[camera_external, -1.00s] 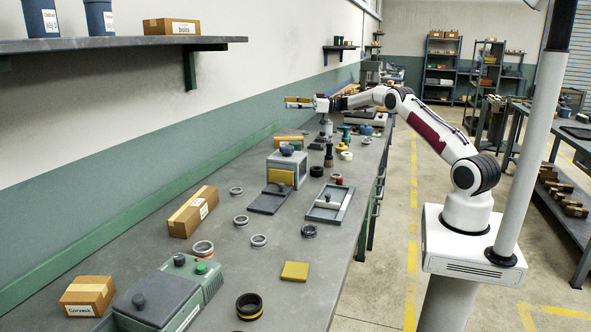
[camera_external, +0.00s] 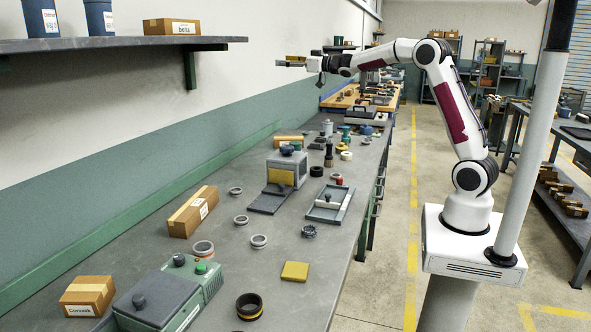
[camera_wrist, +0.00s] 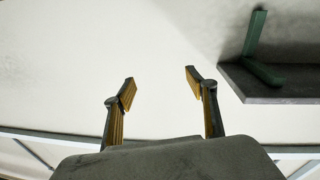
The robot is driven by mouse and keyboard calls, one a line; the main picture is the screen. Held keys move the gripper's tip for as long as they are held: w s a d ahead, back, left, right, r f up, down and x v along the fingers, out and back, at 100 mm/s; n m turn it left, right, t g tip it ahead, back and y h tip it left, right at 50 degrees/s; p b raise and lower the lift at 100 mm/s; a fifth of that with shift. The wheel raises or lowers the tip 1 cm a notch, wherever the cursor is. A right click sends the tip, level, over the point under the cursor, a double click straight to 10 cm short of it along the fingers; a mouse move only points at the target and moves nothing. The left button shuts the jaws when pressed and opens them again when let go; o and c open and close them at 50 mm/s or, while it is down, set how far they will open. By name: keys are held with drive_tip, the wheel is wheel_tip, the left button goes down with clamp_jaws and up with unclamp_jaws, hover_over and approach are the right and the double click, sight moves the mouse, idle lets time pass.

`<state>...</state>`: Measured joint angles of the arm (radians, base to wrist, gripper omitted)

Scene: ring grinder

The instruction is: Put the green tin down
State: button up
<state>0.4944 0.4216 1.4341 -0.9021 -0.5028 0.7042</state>
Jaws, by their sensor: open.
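My gripper (camera_external: 290,62) is raised high above the workbench, near the wall, and points left. In the wrist view its two yellow-padded fingers (camera_wrist: 158,76) are spread apart with nothing between them, only pale wall behind. A small green object (camera_external: 346,131) stands on the bench well below my gripper, among other small items. It is too small to tell whether it is the green tin. No green tin shows in the wrist view.
The workbench holds a grey box machine (camera_external: 287,167), a dark grinder (camera_external: 328,156), a blue bowl (camera_external: 366,130), several rings and a cardboard box (camera_external: 193,211). A wall shelf (camera_external: 120,44) juts out at left. A shelf with a green bracket (camera_wrist: 275,85) shows at right in the wrist view.

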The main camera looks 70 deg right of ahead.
drive_tip(key=s+a+f+m+g+h, duration=0.1)
drive_tip(key=s+a+g, duration=0.1)
drive_tip(key=s+a, duration=0.45)
drive_tip(key=s+a+f+m+g+h, duration=0.1)
drive_tip(key=s+a+m+g+h, duration=0.15)
drive_tip(key=s, duration=0.65)
drive_tip(key=s+a+f+n+g+y, duration=0.1)
drive_tip(key=s+a+f+g, duration=0.1)
drive_tip(key=s+a+f, duration=0.4)
drive_tip(key=s+a+f+n+g+y, duration=0.1)
drive_tip(key=s+a+f, duration=0.5)
drive_tip(key=s, duration=1.1)
drive_tip(key=s+a+f+n+g+y, duration=0.1)
drive_tip(key=s+a+f+g+y, duration=0.2)
drive_tip(key=s+f, duration=0.7)
drive_tip(key=s+a+g, duration=0.2)
drive_tip(key=a, duration=0.2)
drive_tip(key=shift+s, duration=0.15)
